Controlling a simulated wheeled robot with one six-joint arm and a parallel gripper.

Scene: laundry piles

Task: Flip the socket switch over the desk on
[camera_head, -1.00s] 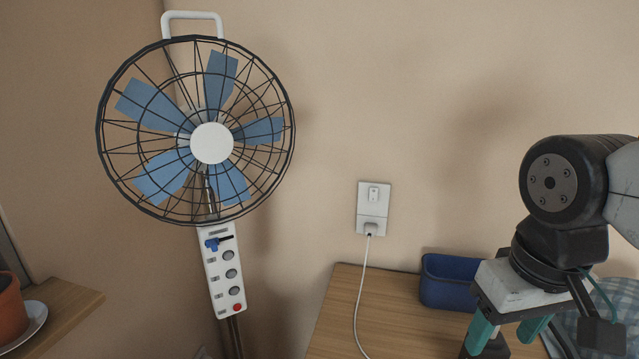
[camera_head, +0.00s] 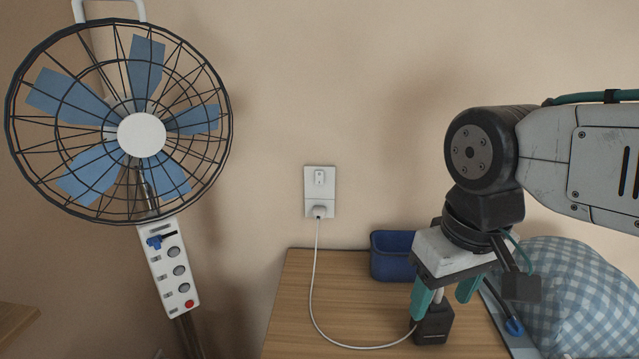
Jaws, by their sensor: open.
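The socket switch (camera_head: 319,177) is a small white rocker on the upper part of a white wall plate (camera_head: 307,190), above the desk (camera_head: 290,300). A white plug (camera_head: 320,211) sits in the lower part of the plate, with its cord hanging down onto the desk. Whether the rocker is on or off is too small to tell. My gripper (camera_head: 440,300) points down at the right, over the desk, with its teal fingers apart. It is lower than the switch and well to its right. A dark block (camera_head: 433,326) shows at the fingers' lower end.
A blue bin (camera_head: 391,257) stands on the desk against the wall, between the plate and my gripper. A standing fan (camera_head: 141,135) is at the left. A checked blue pillow (camera_head: 575,285) lies at the right. The wall around the plate is clear.

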